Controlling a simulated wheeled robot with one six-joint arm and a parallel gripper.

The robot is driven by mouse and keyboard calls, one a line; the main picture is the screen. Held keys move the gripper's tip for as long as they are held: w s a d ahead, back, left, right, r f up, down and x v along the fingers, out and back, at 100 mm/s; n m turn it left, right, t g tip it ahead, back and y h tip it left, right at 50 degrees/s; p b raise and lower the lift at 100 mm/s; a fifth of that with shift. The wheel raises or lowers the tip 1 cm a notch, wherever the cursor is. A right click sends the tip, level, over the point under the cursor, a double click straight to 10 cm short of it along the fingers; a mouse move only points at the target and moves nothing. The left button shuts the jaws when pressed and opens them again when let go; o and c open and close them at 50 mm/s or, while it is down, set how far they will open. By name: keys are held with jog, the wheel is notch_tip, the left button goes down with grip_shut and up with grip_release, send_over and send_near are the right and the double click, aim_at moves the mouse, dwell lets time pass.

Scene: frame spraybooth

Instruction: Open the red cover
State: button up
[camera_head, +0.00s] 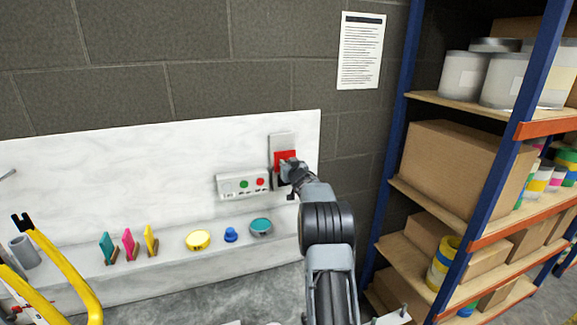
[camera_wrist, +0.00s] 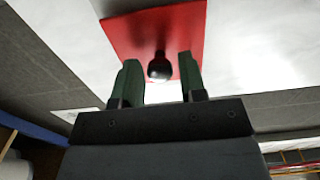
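The red cover (camera_head: 280,157) is on a grey box (camera_head: 283,137) on the white wall panel, in the right part of the panel in the head view. It looks closed there, partly hidden by my gripper (camera_head: 290,168). In the wrist view the red cover (camera_wrist: 125,34) fills the top middle and carries a dark round knob (camera_wrist: 160,67). My gripper (camera_wrist: 160,80) is open, with one dark green finger on each side of the knob. Gaps show between the knob and both fingers.
A control box (camera_head: 241,185) with green and red buttons is just left of the cover. Colored discs and upright plates stand on the white ledge (camera_head: 180,262). A shelf rack (camera_head: 412,98) with boxes and cans stands at right. Yellow bars (camera_head: 70,265) are at lower left.

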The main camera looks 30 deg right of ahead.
jog(key=shift+o, duration=0.8)
jog(key=shift+s+f, duration=0.1)
jog(key=shift+s, duration=0.05)
jog(key=b+v, duration=0.4)
jog(key=v, duration=0.9)
jog(key=shift+s+b, duration=0.3)
